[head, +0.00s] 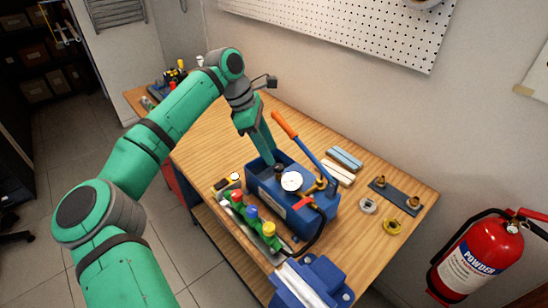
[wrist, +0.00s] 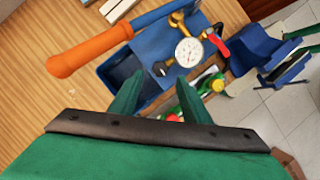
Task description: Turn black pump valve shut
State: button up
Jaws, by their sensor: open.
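The blue test pump (head: 268,202) stands on the wooden bench; its blue tank also shows in the wrist view (wrist: 150,47). The black pump valve (wrist: 160,68) is a small dark knob beside the white gauge (wrist: 188,51); in the head view it is a small dark shape (head: 279,170) left of the gauge. My gripper (head: 269,160) points down at the pump close to this knob. In the wrist view my gripper (wrist: 161,77) has its two green fingers apart, with the knob showing beyond and between the tips. I cannot tell whether they touch it.
The pump's orange-handled lever (head: 284,124) rises beside my gripper. A red valve handle (head: 304,204) is on the pump's near right. A tray of coloured-cap bottles (head: 251,222) and a blue vise (head: 311,284) stand in front.

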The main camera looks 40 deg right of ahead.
jog(key=shift+v, duration=2.7)
